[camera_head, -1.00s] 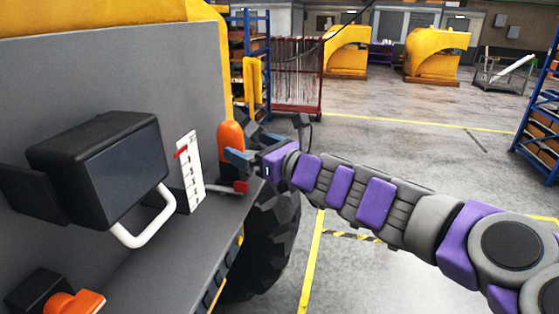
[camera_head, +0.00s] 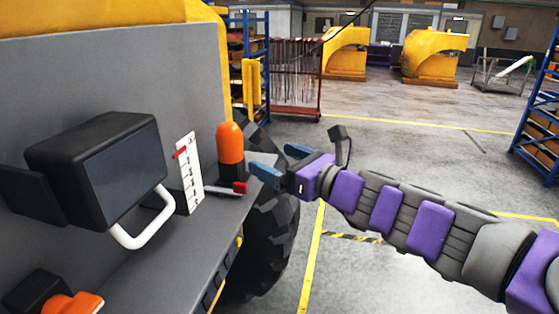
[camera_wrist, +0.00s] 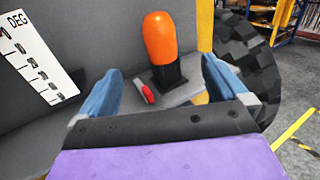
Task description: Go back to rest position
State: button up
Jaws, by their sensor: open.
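My gripper (camera_head: 282,162) is open and empty, with two blue fingers spread apart. In the head view it is just right of an orange-topped lever knob (camera_head: 230,143) and apart from it. In the wrist view the orange knob (camera_wrist: 159,38) on its black base stands upright beyond and between my fingers (camera_wrist: 163,90). My purple and grey arm reaches in from the right side of the head view.
A white scale (camera_head: 189,172) with a red pointer stands left of the knob. A black box (camera_head: 95,165) and white handle (camera_head: 145,222) are further left. A large tyre (camera_head: 268,240) is below my gripper. Open floor (camera_head: 420,150) lies to the right.

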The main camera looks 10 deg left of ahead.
jog(key=s+f+n+g+h, duration=0.2)
jog(key=s+f+n+g, duration=0.3)
jog(key=s+n, duration=0.45)
jog(key=s+f+n+g+h, duration=0.2)
jog(key=s+f+n+h, duration=0.1)
jog(key=s+f+n, duration=0.6)
jog(key=s+d+f+n+g+h, duration=0.25)
jog(key=s+d+f+h, duration=0.45)
jog(key=d, duration=0.5)
jog(key=s+d+f+n+g+h, duration=0.25)
jog(key=s+d+f, duration=0.25)
jog(key=s+d, duration=0.5)
notch_tip(320, 180, down, 18)
jog(key=w+d+t+b, duration=0.1)
jog(key=b, duration=1.8)
jog(key=shift+f+n+h, duration=0.2)
jog(key=shift+n+h, duration=0.15)
jog(key=shift+h, duration=0.1)
jog(key=shift+d, duration=0.1)
